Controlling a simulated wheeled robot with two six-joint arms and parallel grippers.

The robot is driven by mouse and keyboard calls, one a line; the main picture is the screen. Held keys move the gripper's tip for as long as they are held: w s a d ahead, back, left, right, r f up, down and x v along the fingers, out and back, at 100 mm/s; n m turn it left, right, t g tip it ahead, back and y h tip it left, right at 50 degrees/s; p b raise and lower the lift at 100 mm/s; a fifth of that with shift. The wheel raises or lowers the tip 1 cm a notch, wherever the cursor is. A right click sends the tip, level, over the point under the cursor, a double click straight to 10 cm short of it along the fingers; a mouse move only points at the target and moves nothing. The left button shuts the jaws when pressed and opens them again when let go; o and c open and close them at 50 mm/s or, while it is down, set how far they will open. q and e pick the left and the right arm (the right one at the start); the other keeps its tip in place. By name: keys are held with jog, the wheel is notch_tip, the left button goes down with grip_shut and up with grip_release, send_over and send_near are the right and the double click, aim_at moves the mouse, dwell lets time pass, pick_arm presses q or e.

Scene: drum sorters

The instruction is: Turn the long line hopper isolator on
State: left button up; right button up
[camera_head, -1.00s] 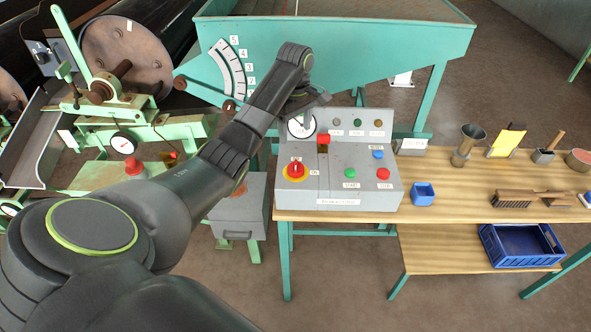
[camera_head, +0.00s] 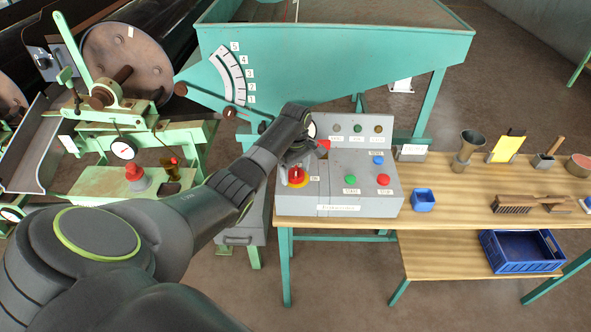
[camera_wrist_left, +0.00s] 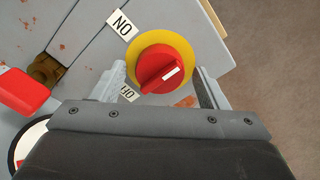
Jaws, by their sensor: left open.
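The isolator is a red rotary knob on a yellow disc (camera_head: 298,180) at the left of the grey control box (camera_head: 350,199). In the left wrist view the red knob (camera_wrist_left: 160,72) has a white mark, with an ON label (camera_wrist_left: 122,24) at upper left and an OFF label (camera_wrist_left: 127,93) at lower left. Its bar slants from lower left, near OFF, to upper right. My left gripper (camera_head: 297,160) is over the knob; in the wrist view its open fingers (camera_wrist_left: 162,76) stand on either side, with gaps visible. I cannot tell its exact height. My right gripper is out of view.
A red-handled switch (camera_head: 324,147) sits close to the gripper; its red handle (camera_wrist_left: 25,92) shows left in the wrist view. Green (camera_head: 350,180), red (camera_head: 383,180) and blue (camera_head: 378,160) buttons are to the right. A blue cup (camera_head: 423,200) stands beside the box.

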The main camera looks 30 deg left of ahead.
pick_arm(q)
jog(key=c, duration=1)
